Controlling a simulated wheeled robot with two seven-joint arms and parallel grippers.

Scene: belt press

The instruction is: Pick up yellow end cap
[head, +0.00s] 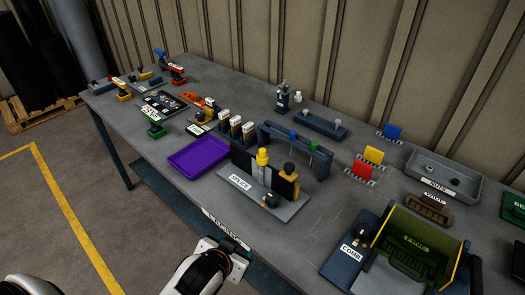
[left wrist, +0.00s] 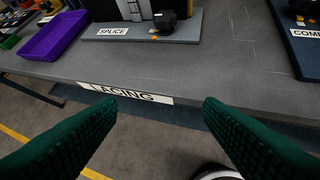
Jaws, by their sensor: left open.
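My left gripper (left wrist: 160,104) is open, with its two green fingers apart and nothing between them. It is at the table's front edge, by the LACING label, which shows between the fingertips in the left wrist view. In the head view my left arm is at the bottom centre. A yellow plate-like piece (head: 373,155) stands in a small grey holder, between a blue one (head: 391,132) and a red one (head: 362,171). I cannot tell for sure that it is the yellow end cap. It is well away from my left gripper. My right gripper is not in view.
The SPLICE station (head: 285,211) carries a yellow-topped post (head: 262,157). A purple tray (head: 199,157) lies to its left, and the COMB station (head: 345,267) is at the right. A grey NUTS tray (head: 415,164) is further back. The tabletop between SPLICE and COMB is clear.

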